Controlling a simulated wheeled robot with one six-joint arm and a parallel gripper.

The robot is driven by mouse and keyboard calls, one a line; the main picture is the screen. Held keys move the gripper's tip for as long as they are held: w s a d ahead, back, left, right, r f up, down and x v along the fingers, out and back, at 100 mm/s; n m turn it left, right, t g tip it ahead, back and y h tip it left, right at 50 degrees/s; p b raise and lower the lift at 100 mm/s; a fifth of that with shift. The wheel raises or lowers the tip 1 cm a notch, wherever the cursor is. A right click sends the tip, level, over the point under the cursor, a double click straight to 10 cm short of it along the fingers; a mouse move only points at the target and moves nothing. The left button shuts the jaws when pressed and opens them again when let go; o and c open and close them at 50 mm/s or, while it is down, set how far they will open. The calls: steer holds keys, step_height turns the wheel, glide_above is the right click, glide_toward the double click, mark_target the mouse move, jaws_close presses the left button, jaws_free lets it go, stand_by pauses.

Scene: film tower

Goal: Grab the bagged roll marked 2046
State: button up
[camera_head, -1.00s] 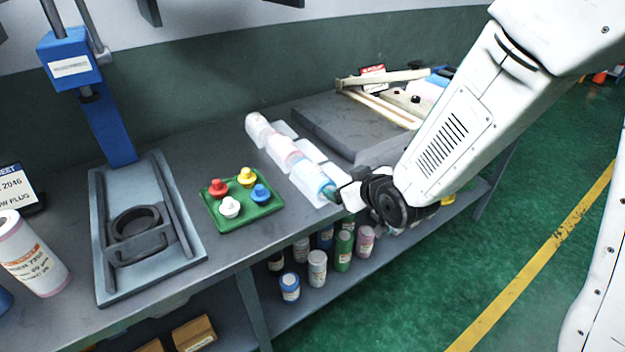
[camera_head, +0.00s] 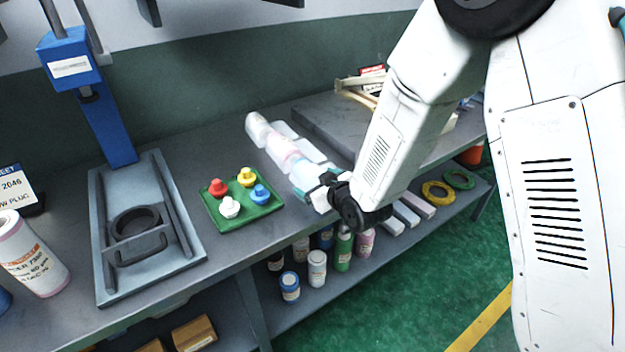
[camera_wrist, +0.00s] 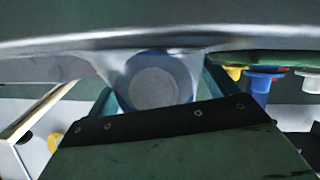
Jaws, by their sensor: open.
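Bagged rolls lie in a row on the bench: a whitish one (camera_head: 258,130) at the back, a pinkish one (camera_head: 284,153) in the middle, and a pale blue one (camera_head: 305,176) nearest me. No number is readable on any of them. My gripper (camera_head: 320,188) is open at the near end of the pale blue roll. In the wrist view, that roll's round blue-rimmed end (camera_wrist: 155,82) shows in clear wrap between my teal fingers (camera_wrist: 160,98). I cannot tell whether the fingers touch the bag. A card reading 2046 (camera_head: 14,186) stands at the far left.
A green tray (camera_head: 276,207) with coloured plugs sits left of the rolls. A blue press (camera_head: 105,125) and a labelled upright roll (camera_head: 32,258) are farther left. A grey slab (camera_head: 318,128) lies behind and right. The lower shelf holds bottles (camera_head: 317,268).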

steer(key=c, duration=1.3)
steer(key=shift+o, duration=0.2)
steer(key=shift+r, duration=0.15)
